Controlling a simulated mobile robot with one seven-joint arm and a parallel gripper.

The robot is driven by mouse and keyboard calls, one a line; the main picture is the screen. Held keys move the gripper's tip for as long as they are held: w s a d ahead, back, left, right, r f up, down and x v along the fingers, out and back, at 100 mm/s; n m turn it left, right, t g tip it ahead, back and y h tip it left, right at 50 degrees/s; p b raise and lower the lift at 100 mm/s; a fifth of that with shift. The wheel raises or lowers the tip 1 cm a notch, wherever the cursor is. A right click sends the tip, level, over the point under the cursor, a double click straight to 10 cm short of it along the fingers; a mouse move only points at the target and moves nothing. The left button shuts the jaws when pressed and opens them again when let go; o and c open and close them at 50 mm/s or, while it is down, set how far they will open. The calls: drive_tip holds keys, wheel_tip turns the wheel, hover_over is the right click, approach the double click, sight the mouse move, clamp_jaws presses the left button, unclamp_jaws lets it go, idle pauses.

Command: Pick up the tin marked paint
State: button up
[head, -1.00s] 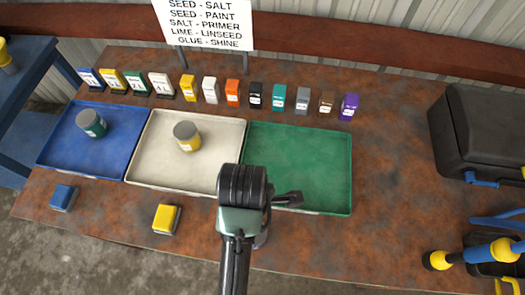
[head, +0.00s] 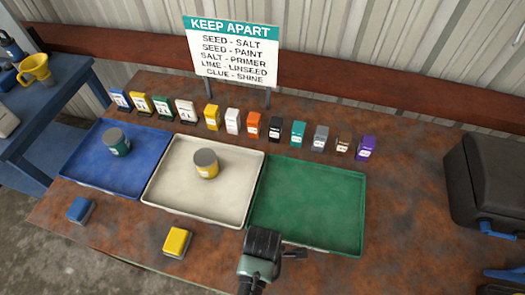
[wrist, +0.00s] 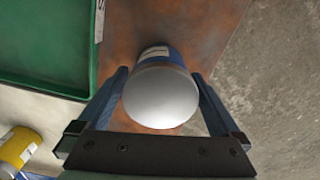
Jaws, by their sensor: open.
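A tin with a plain silver lid and blue side (wrist: 160,97) stands on the bench between the fingers of my gripper (wrist: 160,73) in the wrist view. My gripper is open, with a finger on each side of the tin; I cannot tell whether they touch it. Its label is turned away and unreadable. In the head view my arm hides this tin, in front of the green tray. A yellow tin (head: 206,163) stands in the cream tray and a teal tin (head: 117,142) in the blue tray. Their markings are too small to read.
The blue tray (head: 84,181), cream tray (head: 160,195) and green tray (head: 308,205) stand side by side. A row of small boxes (head: 253,126) and a KEEP APART sign (head: 232,52) are behind. Yellow (head: 176,241) and blue (head: 80,209) blocks lie in front. A black case (head: 485,180) is at right.

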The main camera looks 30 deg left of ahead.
drive_tip(key=shift+f, duration=0.3)
drive_tip(key=shift+c, duration=0.3)
drive_tip(key=c, duration=1.5)
drive_tip(key=shift+r, duration=0.1)
